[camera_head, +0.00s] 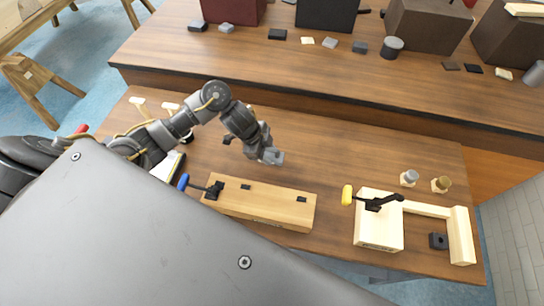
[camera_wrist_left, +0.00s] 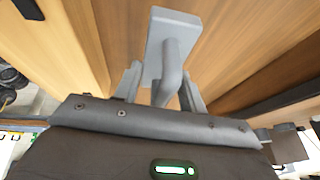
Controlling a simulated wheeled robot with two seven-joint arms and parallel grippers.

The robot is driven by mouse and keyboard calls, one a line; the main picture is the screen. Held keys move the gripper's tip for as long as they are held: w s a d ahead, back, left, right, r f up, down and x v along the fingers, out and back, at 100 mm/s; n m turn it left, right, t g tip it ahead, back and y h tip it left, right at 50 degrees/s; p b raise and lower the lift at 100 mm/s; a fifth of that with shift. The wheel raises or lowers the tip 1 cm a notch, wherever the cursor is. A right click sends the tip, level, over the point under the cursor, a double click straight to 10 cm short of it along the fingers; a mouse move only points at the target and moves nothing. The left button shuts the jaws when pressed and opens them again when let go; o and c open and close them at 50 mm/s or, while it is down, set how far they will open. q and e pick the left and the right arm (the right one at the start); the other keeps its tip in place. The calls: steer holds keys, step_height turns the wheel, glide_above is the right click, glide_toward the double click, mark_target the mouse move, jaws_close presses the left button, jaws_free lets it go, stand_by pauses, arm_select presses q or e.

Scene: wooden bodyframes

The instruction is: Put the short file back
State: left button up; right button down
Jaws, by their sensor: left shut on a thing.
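My left gripper (camera_head: 263,148) is shut on a grey tool, which I take to be the short file (camera_head: 273,157). It holds the tool over the bare left-middle part of the wooden workbench (camera_head: 330,160), behind the light wooden beam. In the left wrist view the short file (camera_wrist_left: 174,32) shows a flat grey plate and a rounded grip between the fingers of the left gripper (camera_wrist_left: 163,85). The head view does not make clear whether the tool touches the bench. My right gripper is not in view.
A wooden beam (camera_head: 255,212) with a blue-handled clamp (camera_head: 183,182) lies at the front. A pale wooden frame (camera_head: 380,235) with a yellow-handled clamp (camera_head: 347,195) is at the right. Mallets (camera_head: 140,103) lie at the left. The raised back shelf (camera_head: 330,75) carries boxes and small blocks.

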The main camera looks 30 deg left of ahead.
mark_target(272, 156)
arm_select(q)
steer(key=shift+w+d+f, duration=0.1)
steer(key=shift+w+f, duration=0.5)
steer(key=shift+f, duration=0.25)
steer(key=shift+w+f, duration=0.5)
steer(key=shift+w, duration=0.1)
steer(key=f, duration=0.3)
steer(key=shift+w+f, duration=0.2)
steer(key=shift+f, duration=0.05)
steer(key=shift+f, duration=0.15)
steer(key=o, duration=1)
